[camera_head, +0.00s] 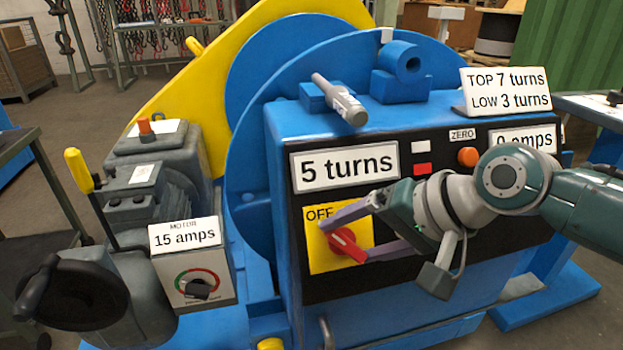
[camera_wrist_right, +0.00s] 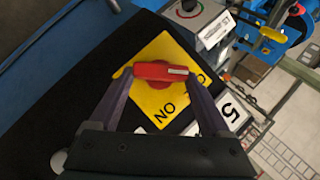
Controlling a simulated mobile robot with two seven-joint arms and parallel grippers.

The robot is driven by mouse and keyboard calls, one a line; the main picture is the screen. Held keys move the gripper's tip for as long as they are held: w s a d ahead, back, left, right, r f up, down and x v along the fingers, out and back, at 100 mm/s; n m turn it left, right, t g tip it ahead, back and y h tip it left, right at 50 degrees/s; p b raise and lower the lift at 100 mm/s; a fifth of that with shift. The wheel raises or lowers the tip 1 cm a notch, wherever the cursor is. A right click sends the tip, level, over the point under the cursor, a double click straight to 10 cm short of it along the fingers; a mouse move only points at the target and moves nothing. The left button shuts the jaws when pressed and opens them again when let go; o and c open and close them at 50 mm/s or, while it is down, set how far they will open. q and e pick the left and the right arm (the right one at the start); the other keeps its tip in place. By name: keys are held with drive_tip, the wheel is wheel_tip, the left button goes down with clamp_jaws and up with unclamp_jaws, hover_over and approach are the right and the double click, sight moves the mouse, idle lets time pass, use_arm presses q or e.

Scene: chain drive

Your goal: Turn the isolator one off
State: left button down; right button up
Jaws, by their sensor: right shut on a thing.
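The isolator is a red rotary knob (camera_head: 346,245) on a yellow plate (camera_head: 322,262) at the lower left of the black panel. "OFF" is printed at the plate's top left. In the wrist view the red knob (camera_wrist_right: 160,73) lies between the two purple fingers, with a white mark on its right end. "ON" shows below it, and another label is partly hidden by the right finger. My right gripper (camera_head: 346,238) is shut on the knob, one finger at each end, reaching in from the right. My left gripper is not in view.
The blue machine's cabinet (camera_head: 430,115) carries signs reading 5 turns (camera_head: 345,167) and 0 amps (camera_head: 520,139), and an orange button (camera_head: 467,156). A grey motor unit (camera_head: 165,180) with a 15 amps sign, a yellow-handled lever (camera_head: 80,170) and a black wheel (camera_head: 62,292) stands left.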

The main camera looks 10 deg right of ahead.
drive_tip(key=shift+n, duration=0.3)
drive_tip(key=o, duration=1.2)
drive_tip(key=p+v, duration=0.5)
drive_tip(key=v, duration=0.5)
drive_tip(key=shift+a, duration=0.2)
drive_tip(key=shift+r+p, duration=0.1)
drive_tip(key=shift+p, duration=0.2)
